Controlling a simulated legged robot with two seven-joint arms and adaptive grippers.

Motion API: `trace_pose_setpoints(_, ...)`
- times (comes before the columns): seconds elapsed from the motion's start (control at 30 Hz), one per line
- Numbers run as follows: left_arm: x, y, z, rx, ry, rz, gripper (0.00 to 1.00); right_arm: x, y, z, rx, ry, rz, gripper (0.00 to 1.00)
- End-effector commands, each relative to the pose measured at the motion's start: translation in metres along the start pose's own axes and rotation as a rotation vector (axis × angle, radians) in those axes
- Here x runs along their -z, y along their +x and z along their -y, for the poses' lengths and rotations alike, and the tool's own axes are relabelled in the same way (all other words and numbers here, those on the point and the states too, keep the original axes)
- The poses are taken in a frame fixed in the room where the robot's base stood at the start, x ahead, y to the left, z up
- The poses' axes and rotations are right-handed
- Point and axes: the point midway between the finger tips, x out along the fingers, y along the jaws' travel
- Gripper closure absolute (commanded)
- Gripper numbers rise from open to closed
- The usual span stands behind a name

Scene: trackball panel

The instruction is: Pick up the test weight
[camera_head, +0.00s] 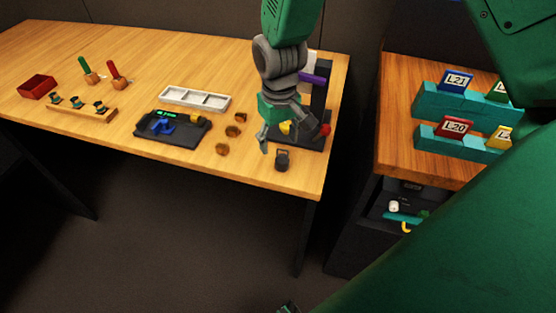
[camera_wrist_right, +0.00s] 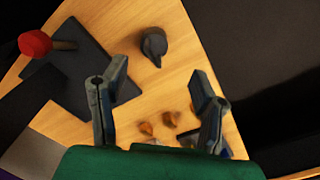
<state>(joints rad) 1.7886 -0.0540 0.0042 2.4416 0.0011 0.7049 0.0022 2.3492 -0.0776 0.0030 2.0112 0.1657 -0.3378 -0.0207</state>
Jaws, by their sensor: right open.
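The test weight (camera_head: 282,160), a small dark block with a handle loop on top, stands upright near the front right edge of the wooden table. My right gripper (camera_head: 288,142) hangs from above beside it, a little behind and over it. Its fingers are spread and empty. In the right wrist view the weight (camera_wrist_right: 154,46) lies beyond the open right gripper (camera_wrist_right: 158,76), roughly between the lines of the fingers and apart from them. My left gripper does not show clearly in either view.
A dark stand (camera_head: 318,143) with a red knob (camera_head: 325,129) is close behind and right of the weight. Several brown pieces (camera_head: 222,149), a black device (camera_head: 172,137) and a white tray (camera_head: 195,99) lie to the left. Past a gap stands another table (camera_head: 400,160).

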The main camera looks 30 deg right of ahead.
Motion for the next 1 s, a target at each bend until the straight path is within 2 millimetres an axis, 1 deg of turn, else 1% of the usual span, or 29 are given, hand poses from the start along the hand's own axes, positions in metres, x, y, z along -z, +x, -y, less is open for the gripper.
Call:
trace_pose_setpoints(0.03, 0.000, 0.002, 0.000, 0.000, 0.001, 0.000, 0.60, 0.000, 0.011, -0.001, 0.001, 0.002, 0.003, 0.46)
trace_pose_setpoints(0.1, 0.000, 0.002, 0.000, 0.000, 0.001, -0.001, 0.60, 0.000, 0.020, -0.001, 0.001, 0.002, 0.003, 0.46)
trace_pose_setpoints(0.27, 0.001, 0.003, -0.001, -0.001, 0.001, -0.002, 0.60, -0.001, 0.028, 0.002, -0.003, 0.001, 0.001, 0.46)
trace_pose_setpoints(0.33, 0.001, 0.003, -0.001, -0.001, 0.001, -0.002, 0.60, -0.002, 0.034, 0.002, -0.003, 0.001, 0.002, 0.46)
trace_pose_setpoints(0.5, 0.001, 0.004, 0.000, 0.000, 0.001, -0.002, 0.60, -0.007, 0.060, 0.000, -0.006, 0.000, 0.003, 0.46)
trace_pose_setpoints(0.6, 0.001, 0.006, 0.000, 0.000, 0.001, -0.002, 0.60, -0.006, 0.073, -0.001, -0.004, -0.001, 0.002, 0.46)
trace_pose_setpoints(0.7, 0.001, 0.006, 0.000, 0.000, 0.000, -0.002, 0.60, -0.006, 0.078, -0.002, -0.003, 0.001, 0.000, 0.46)
trace_pose_setpoints(0.9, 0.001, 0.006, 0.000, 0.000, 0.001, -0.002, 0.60, -0.006, 0.079, -0.004, 0.000, 0.001, 0.000, 0.46)
trace_pose_setpoints(0.93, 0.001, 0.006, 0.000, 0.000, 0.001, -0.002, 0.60, -0.006, 0.079, -0.004, 0.000, 0.001, 0.000, 0.49)
trace_pose_setpoints(0.97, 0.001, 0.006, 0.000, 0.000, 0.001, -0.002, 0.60, -0.006, 0.079, -0.004, -0.001, 0.001, 0.000, 0.60)
trace_pose_setpoints(1.0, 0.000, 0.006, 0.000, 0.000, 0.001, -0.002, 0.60, -0.006, 0.078, -0.003, -0.001, 0.001, 0.000, 0.74)
